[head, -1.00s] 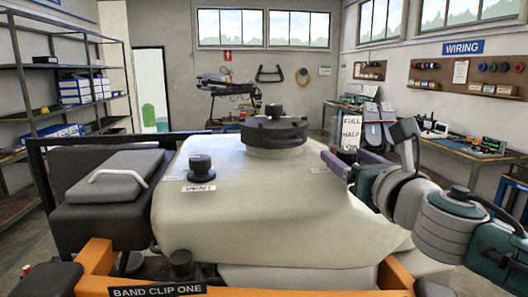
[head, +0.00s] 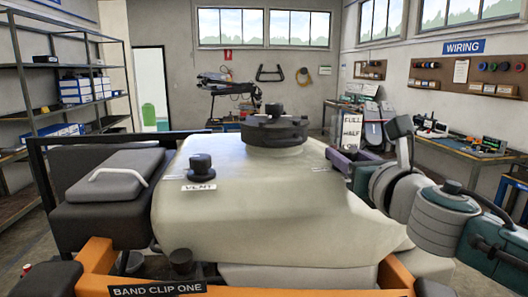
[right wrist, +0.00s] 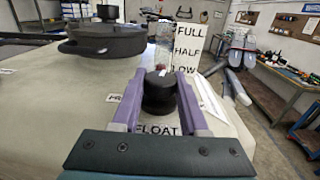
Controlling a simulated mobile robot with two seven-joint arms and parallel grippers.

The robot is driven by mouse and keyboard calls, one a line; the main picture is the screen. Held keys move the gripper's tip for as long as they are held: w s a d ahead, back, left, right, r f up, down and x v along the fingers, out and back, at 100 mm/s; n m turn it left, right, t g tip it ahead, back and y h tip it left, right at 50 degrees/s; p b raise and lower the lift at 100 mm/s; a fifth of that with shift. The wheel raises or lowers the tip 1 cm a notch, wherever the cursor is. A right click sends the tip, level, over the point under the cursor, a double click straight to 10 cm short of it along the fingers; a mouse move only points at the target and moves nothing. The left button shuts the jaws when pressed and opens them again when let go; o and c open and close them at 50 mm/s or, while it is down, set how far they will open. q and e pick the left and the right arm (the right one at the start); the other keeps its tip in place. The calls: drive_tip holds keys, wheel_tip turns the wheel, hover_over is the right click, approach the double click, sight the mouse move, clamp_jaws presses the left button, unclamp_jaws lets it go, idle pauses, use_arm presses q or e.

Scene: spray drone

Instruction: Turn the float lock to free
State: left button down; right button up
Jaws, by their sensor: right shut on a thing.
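The float lock is a black round knob (right wrist: 159,94) in the right wrist view, on the pale tank beside a label reading FLOAT (right wrist: 157,130). My right gripper (right wrist: 160,84) has its purple fingers on either side of the knob and is shut on it. In the head view, my right gripper (head: 342,158) is at the tank's right shoulder and hides the knob. I cannot read the lock's free or locked position. My left gripper is not in view.
The pale tank (head: 255,205) carries a large black lid (head: 274,131) and a black VENT knob (head: 200,167). A FULL/HALF/LOW level plate (right wrist: 187,48) stands just behind the float knob. An orange frame (head: 97,257) runs along the front. Workbenches stand at the right.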

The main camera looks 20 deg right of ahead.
clamp_jaws()
drive_tip(key=shift+n+y, duration=0.3)
drive_tip(key=shift+y, duration=0.2)
drive_tip(key=shift+d+f+n+y+b, duration=0.1)
drive_tip(key=shift+n+y+b, duration=0.45)
drive_tip(key=shift+y, duration=0.25)
drive_tip(key=n+g+y+b, duration=0.1)
drive_tip(key=n+y+b, duration=0.1)
drive_tip(key=y+b, duration=0.2)
drive_tip(key=n+g+y+b, duration=0.1)
drive_tip(key=n+y+b, duration=0.2)
drive_tip(key=b, duration=0.5)
drive_tip(key=n+y+b, duration=0.2)
drive_tip(key=y+b, duration=0.2)
drive_tip(key=b, duration=0.2)
drive_tip(key=shift+w+f+n+g+y, duration=0.1)
drive_tip(key=shift+f+n+g+y, duration=0.2)
drive_tip(key=shift+n+g, duration=0.1)
drive_tip(key=n+g+y+b, duration=0.1)
drive_tip(key=y+b, duration=0.1)
drive_tip(key=shift+w+d+r+n+g+b, duration=0.1)
drive_tip(key=shift+d+n+g+b, duration=0.05)
drive_tip(key=shift+n+g+b, duration=0.25)
drive_tip(key=shift+n+g+y+b, duration=0.25)
drive_tip(key=shift+g+y+b, duration=0.1)
drive_tip(key=shift+g+y, duration=0.15)
drive_tip(key=shift+r, duration=0.1)
